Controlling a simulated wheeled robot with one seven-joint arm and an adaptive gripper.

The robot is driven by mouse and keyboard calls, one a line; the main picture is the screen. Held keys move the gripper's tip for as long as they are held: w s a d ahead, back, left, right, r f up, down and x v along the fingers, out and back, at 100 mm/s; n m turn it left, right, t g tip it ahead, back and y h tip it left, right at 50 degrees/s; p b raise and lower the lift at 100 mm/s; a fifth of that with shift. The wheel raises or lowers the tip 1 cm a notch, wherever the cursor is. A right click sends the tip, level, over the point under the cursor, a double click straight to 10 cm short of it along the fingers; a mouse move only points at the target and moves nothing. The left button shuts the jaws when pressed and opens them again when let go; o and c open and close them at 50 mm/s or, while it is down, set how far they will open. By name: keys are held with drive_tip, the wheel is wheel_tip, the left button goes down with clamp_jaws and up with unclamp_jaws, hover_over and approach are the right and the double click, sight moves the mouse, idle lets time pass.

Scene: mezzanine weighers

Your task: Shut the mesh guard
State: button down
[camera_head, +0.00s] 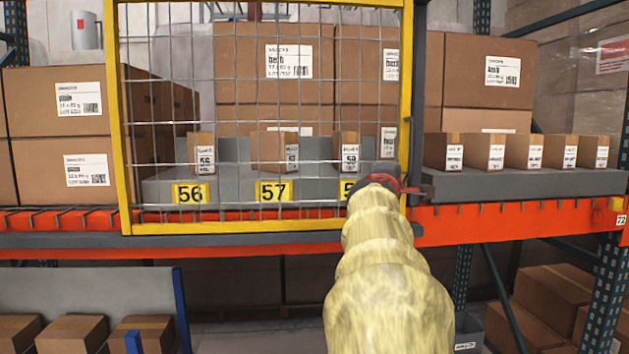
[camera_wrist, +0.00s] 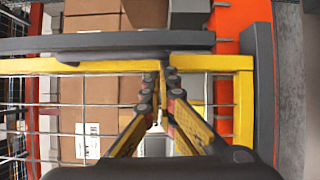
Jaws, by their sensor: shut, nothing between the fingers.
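The mesh guard (camera_head: 118,120) is a yellow frame with wire mesh. In the head view it stands upright across the shelf front, its right edge beside a grey upright (camera_head: 418,90). My gripper (camera_head: 400,187) is at its lower right corner, partly hidden by my pale-sleeved arm. In the wrist view the guard's yellow bar (camera_wrist: 90,66) runs alongside the grey upright (camera_wrist: 110,42) with little gap visible. My gripper (camera_wrist: 162,75) is shut and empty, its tips over or against that bar; I cannot tell if they touch.
Behind the mesh, small boxes (camera_head: 275,151) stand on a grey shelf with number labels (camera_head: 273,192). An orange beam (camera_head: 510,222) runs below. More small boxes (camera_head: 483,151) stand to the right. Large cartons (camera_head: 487,65) fill the back.

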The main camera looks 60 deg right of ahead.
drive_tip(key=shift+s+d, duration=0.7)
drive_tip(key=shift+s, duration=0.25)
